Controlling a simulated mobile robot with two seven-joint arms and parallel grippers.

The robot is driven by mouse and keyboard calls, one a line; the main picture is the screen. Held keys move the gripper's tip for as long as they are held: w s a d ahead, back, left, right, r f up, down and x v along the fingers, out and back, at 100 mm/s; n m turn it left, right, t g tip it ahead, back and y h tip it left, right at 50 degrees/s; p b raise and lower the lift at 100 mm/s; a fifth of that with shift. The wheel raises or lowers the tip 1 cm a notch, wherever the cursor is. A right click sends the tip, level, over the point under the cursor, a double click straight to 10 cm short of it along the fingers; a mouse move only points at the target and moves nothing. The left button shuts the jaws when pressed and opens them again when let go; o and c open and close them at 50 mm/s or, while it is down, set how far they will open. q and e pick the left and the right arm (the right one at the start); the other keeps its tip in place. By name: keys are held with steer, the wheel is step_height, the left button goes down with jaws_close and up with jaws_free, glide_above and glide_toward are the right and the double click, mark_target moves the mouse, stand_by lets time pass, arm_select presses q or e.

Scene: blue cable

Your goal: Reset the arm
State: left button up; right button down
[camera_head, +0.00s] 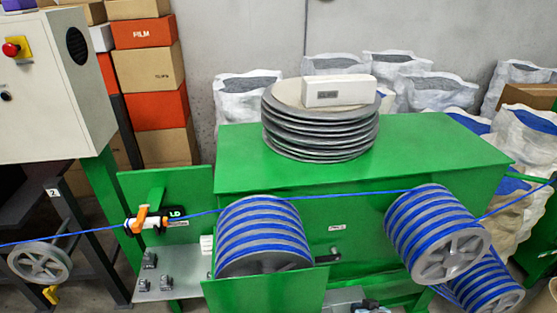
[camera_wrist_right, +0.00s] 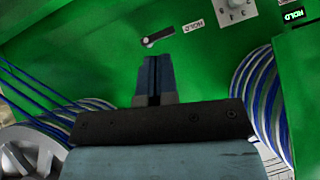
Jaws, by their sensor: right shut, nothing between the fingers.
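The blue cable (camera_head: 350,195) runs from the left edge, past an orange-and-white clamp device (camera_head: 148,218), over the front striped drum (camera_head: 262,236) and on to the right striped drum (camera_head: 437,233). In the right wrist view, my right gripper (camera_wrist_right: 153,82) is shut and empty, its fingers together in front of the green machine panel (camera_wrist_right: 100,45). A small dark lever (camera_wrist_right: 158,38) is just beyond the fingertips; contact cannot be seen. Blue cable windings flank the gripper on both sides. My left gripper is not in view.
Grey discs (camera_head: 318,135) with a white box (camera_head: 338,90) stand on the green machine top (camera_head: 430,140). A control cabinet (camera_head: 45,95) stands at left. White sacks (camera_head: 430,92) line the back wall. A grey pulley (camera_head: 40,262) is at far left.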

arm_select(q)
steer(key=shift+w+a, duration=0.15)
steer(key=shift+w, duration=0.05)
arm_select(e)
steer(key=s+a+r+t, duration=0.1)
steer(key=s+r, duration=0.1)
steer(key=s, duration=0.8)
steer(key=s+a+r+n, duration=0.1)
steer(key=s+r, duration=0.2)
steer(key=s, duration=0.8)
steer(key=shift+s+a+r+n+t+h, duration=0.2)
steer(key=shift+a+r+n+t+h, duration=0.1)
steer(key=shift+a+t, duration=0.1)
